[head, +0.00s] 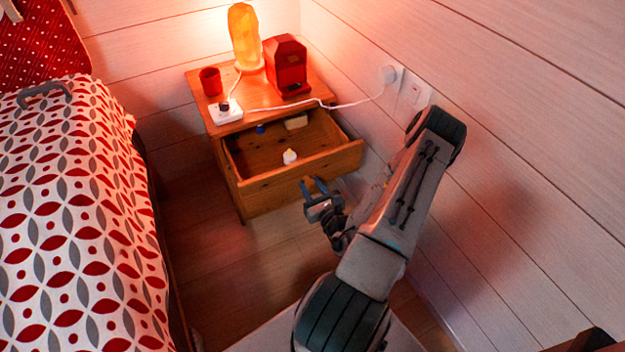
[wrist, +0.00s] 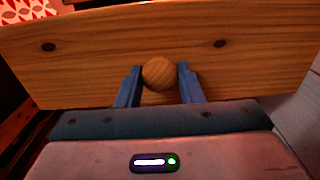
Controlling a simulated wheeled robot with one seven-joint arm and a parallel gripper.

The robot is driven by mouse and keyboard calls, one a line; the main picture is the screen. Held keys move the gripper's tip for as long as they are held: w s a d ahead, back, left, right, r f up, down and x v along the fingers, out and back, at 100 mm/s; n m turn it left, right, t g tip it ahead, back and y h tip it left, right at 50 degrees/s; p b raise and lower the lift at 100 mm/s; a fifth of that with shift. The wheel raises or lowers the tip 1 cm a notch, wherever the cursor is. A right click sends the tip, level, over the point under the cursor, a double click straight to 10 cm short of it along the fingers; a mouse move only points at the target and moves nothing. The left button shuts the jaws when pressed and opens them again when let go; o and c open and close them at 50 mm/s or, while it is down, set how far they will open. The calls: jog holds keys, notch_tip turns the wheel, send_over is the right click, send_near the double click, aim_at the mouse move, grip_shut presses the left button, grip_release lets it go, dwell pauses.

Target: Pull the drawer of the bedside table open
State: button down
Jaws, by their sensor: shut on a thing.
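The bedside table (head: 245,208) is wooden and stands against the wall. Its drawer (head: 310,168) is pulled well out, and the inside shows from above. A small white bottle, a blue item and a pale block lie in the drawer. My gripper (head: 314,187) is at the drawer front. In the wrist view, its two blue fingers (wrist: 159,88) stand on either side of the round wooden knob (wrist: 158,72) and are shut on it. The drawer front (wrist: 100,50) fills the upper part of the wrist view. The knob is hidden in the head view.
A glowing orange lamp (head: 243,35), a red lantern-like box (head: 286,66), a red cup (head: 211,81) and a white power strip (head: 226,112) with a cord stand on the tabletop. A bed (head: 75,210) is at left. The plank wall (head: 520,170) is close on the right.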

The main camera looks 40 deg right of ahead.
jog(key=shift+s+a, duration=0.1)
jog(key=shift+s, duration=0.7)
jog(key=c, duration=1)
grip_release()
jog(key=s+a+p, duration=0.2)
jog(key=s, duration=1.1)
jog(key=shift+s, duration=0.3)
jog(key=shift+a, duration=0.1)
